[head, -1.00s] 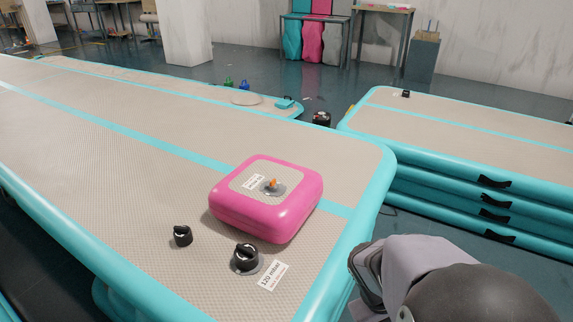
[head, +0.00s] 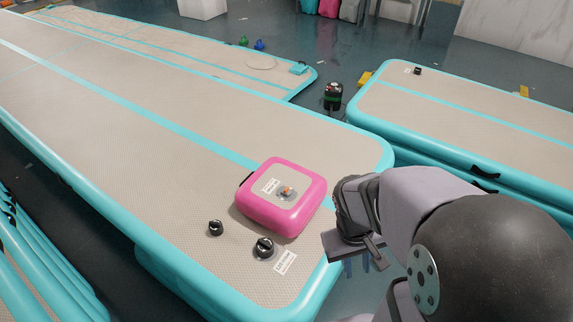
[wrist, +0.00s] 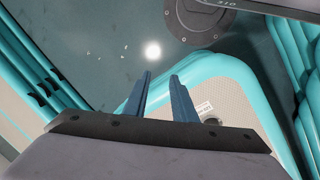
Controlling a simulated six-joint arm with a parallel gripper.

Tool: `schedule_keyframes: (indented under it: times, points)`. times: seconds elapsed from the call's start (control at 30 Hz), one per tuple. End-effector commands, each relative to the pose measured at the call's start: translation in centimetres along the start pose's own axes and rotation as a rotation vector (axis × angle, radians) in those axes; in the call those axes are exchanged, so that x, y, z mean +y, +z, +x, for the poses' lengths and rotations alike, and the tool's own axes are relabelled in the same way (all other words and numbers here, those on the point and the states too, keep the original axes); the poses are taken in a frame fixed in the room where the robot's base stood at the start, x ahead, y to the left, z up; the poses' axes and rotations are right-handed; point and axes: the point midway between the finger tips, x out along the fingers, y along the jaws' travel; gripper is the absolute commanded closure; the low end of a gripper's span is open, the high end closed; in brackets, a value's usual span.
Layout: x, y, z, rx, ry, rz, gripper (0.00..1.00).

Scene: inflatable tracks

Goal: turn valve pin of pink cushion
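The pink cushion (head: 262,210) lies on the beige and turquoise inflatable track (head: 150,150), near its right end. On its pale top is a grey round valve with a small orange valve pin (head: 287,190), beside a white label. My gripper (head: 357,268) hangs to the right of and below the cushion in the head view, by the track's edge, apart from the cushion. In the wrist view its two blue fingers (wrist: 161,76) stand apart with nothing between them. The cushion is not seen in the wrist view; the floor and a track corner with a label show there.
A loose black cap (head: 216,228) and a black-capped valve (head: 264,247) with a white label (head: 286,262) sit on the track before the cushion. Another track stack (head: 470,115) stands at right. A dark device (head: 333,96) stands on the floor between tracks.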

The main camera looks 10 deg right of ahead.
Motion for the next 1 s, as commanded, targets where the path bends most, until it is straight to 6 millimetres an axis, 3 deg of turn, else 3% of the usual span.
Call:
schedule_keyframes:
  times: [0.03,0.5,0.73,0.83,1.0]
  points:
    - [0.1,0.0,-3.2,0.004,-0.010,-0.003,0.76]
    - [-1.7,-0.5,-16.8,0.031,-0.105,-0.011,0.76]
    - [-2.6,-1.6,-21.9,0.038,-0.145,0.005,0.76]
    - [-3.2,-3.5,-24.3,0.041,-0.166,0.031,0.76]
    - [-4.3,-8.5,-23.0,0.032,-0.185,0.126,0.76]
